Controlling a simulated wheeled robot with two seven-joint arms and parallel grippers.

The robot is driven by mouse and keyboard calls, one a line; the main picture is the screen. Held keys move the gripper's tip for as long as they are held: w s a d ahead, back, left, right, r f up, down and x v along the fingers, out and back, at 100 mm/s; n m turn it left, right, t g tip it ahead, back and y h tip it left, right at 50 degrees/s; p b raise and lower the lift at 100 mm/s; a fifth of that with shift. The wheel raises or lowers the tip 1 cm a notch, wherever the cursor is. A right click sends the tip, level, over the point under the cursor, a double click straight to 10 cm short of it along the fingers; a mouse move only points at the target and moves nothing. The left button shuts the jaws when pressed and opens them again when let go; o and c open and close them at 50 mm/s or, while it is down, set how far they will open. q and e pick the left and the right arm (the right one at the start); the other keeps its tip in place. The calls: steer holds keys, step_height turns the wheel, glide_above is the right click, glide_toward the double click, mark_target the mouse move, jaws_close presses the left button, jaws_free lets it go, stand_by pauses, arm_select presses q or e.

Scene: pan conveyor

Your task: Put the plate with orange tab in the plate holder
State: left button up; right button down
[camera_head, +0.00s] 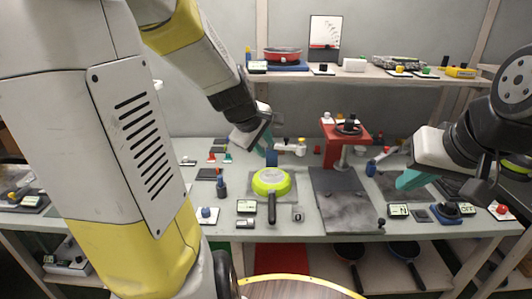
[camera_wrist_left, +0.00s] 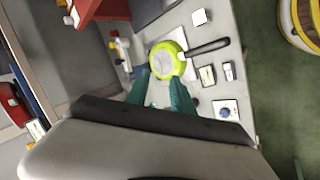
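I cannot make out a plate with an orange tab or a plate holder for certain in either view. A round yellow-green pan (camera_head: 271,180) with a dark handle lies on a grey mat in the middle of the bench; it also shows in the left wrist view (camera_wrist_left: 166,60). My left gripper (camera_head: 267,145) hangs above and behind the pan. In the left wrist view its teal fingers (camera_wrist_left: 160,88) are apart and empty, with the pan beyond their tips. My right gripper (camera_head: 410,180) is over the right of the bench; its teal fingers overlap, so its opening is unclear.
A red stand (camera_head: 345,138) is at the bench's back, behind a dark grey slab (camera_head: 345,205). A shelf above holds a red pan (camera_head: 282,54). Small displays (camera_head: 246,206) and switches line the front. More pans (camera_head: 404,250) lie on the lower shelf.

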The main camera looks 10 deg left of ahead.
arm_select(q)
steer(key=s+d+r+m, duration=0.1)
steer(key=s+r+m, duration=0.1)
steer(key=s+m, duration=0.2)
steer(key=s+r+m, duration=0.2)
steer(key=s+m, duration=0.3)
steer(key=s, duration=0.3)
steer(key=s+d+r+m+g, duration=0.1)
steer(key=s+r+m, duration=0.2)
steer(key=s, duration=0.3)
steer(key=shift+d+m+h, duration=0.35)
steer(key=shift+m+h, duration=0.05)
steer(key=shift+m, duration=0.5)
